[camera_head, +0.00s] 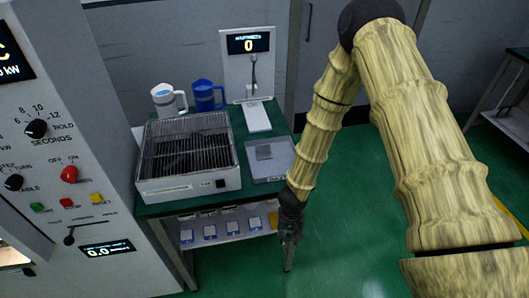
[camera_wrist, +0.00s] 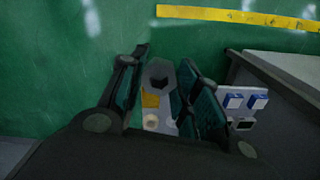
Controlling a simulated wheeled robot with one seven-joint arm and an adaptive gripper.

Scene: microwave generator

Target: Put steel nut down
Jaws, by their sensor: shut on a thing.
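My gripper (camera_head: 290,240) hangs low in front of the bench's right front corner, over the green floor. In the wrist view its two dark fingers (camera_wrist: 160,95) are shut on a grey hexagonal steel nut (camera_wrist: 158,74) with a dark hole. A pale surface with a yellow patch (camera_wrist: 150,101) and a round beige spot shows just below the nut between the fingers; I cannot tell whether it is part of the held thing. In the head view a thin grey piece (camera_head: 288,262) sticks down at the fingertips, too small to make out.
The bench carries a grill-topped unit (camera_head: 188,150), a shallow grey tray (camera_head: 280,170) with a grey block (camera_head: 263,152), a scale-like stand (camera_head: 258,117), a white jug (camera_head: 166,102) and a blue jug (camera_head: 205,97). A lower shelf (camera_head: 228,236) holds blue-white items. A control panel stands left.

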